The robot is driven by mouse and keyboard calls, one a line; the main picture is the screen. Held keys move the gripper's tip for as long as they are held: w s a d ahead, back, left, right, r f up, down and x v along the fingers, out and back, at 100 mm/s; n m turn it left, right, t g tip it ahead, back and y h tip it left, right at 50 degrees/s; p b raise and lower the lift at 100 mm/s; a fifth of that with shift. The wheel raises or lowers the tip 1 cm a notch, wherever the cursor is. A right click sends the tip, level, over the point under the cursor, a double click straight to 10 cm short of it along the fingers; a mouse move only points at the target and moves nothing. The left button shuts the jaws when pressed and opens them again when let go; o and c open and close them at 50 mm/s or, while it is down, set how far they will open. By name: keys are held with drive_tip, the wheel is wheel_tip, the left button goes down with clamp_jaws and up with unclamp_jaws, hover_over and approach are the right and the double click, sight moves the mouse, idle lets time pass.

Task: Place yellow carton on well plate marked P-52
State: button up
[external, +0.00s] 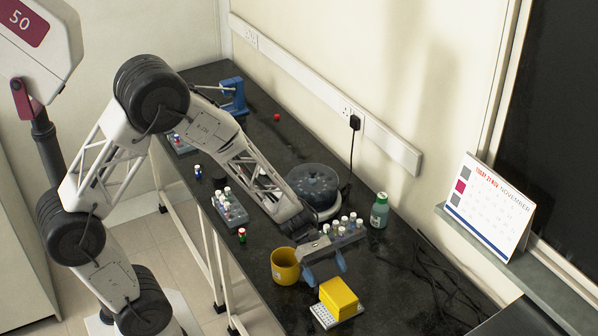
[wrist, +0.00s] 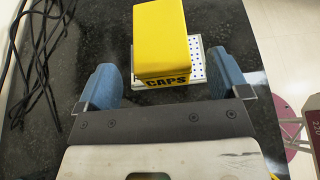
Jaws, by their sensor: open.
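The yellow carton (external: 338,297), marked "CAPS" in the wrist view (wrist: 161,38), sits upright on a white well plate (external: 322,317). The plate's dotted top shows beside the carton in the wrist view (wrist: 197,62). No P-52 mark can be read on it. My gripper (external: 327,276) is open and empty, with its blue fingers apart just behind the carton in the external view. In the wrist view the fingers stand to either side of the carton's near end, and I see no contact.
A yellow mug (external: 285,266) stands close left of my gripper. A vial rack (external: 337,240), a green bottle (external: 379,210) and a round centrifuge-like device (external: 314,186) stand behind. Black cables (external: 440,275) lie at right. The bench's front edge is left of the mug.

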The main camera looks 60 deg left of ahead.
drive_tip(key=v, duration=0.6)
drive_tip(key=shift+a+r, duration=0.1)
drive_tip(key=shift+a, duration=0.05)
idle(0.7)
drive_tip(key=s+a+r+m+t+y, duration=0.1)
drive_tip(key=s+a+r+m+y, duration=0.2)
drive_tip(key=s+r+m+y, duration=0.3)
drive_tip(key=s+a+r+m+t+y, duration=0.1)
drive_tip(key=s+a+r+m+y, duration=0.3)
drive_tip(key=s+r+m+y, duration=0.3)
drive_tip(key=s+r+m, duration=0.5)
drive_tip(key=s+r, duration=0.2)
drive_tip(key=r, duration=0.1)
drive_tip(key=shift+s+t, duration=0.25)
drive_tip(key=shift+t, duration=0.05)
